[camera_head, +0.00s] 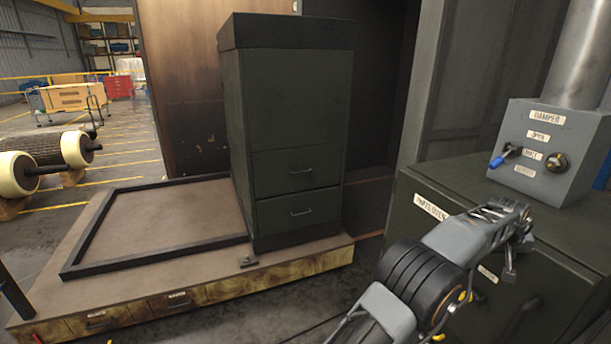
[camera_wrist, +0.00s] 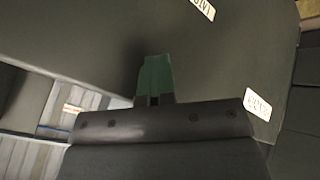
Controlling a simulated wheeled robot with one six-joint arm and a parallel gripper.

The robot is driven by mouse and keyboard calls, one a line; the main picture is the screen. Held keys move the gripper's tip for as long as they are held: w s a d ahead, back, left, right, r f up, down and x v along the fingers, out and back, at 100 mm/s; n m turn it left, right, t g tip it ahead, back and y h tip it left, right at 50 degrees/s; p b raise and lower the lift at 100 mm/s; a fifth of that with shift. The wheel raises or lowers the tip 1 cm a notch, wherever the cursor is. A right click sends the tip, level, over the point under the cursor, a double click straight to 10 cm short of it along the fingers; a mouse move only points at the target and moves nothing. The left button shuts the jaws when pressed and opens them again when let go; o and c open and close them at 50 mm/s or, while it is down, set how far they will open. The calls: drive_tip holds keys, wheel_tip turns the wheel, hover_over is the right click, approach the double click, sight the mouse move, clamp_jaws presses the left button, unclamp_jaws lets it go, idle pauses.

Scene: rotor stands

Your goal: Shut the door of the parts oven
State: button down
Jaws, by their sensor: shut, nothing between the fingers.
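The parts oven (camera_head: 452,180) is a dark green box at the right in the head view, with a white name label on its upper front edge. My arm crosses in front of it and hides much of its front. A dark panel with a small label (camera_head: 487,272) shows beyond my arm; I cannot tell how far the door stands open. My gripper (camera_head: 510,272) is small and partly hidden in front of that panel. In the wrist view its green fingers (camera_wrist: 155,78) are shut and empty, over a dark green panel (camera_wrist: 225,65); I cannot tell whether they touch it.
A grey damper box (camera_head: 548,150) with a blue-tipped lever and a pipe stands on the oven. A tall dark drawer cabinet (camera_head: 292,120) stands on a low wooden platform (camera_head: 215,292) at the middle. A rotor (camera_head: 50,155) lies at the far left. Open floor shows beyond the platform.

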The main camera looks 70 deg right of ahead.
drive_tip(key=shift+d+r, duration=0.25)
drive_tip(key=shift+r, duration=0.25)
drive_tip(key=w+a+r+b, duration=0.3)
drive_tip(key=a+r+b, duration=0.4)
drive_tip(key=a, duration=0.2)
drive_tip(key=shift+w+a, duration=0.15)
drive_tip(key=shift+a, duration=0.05)
idle(0.3)
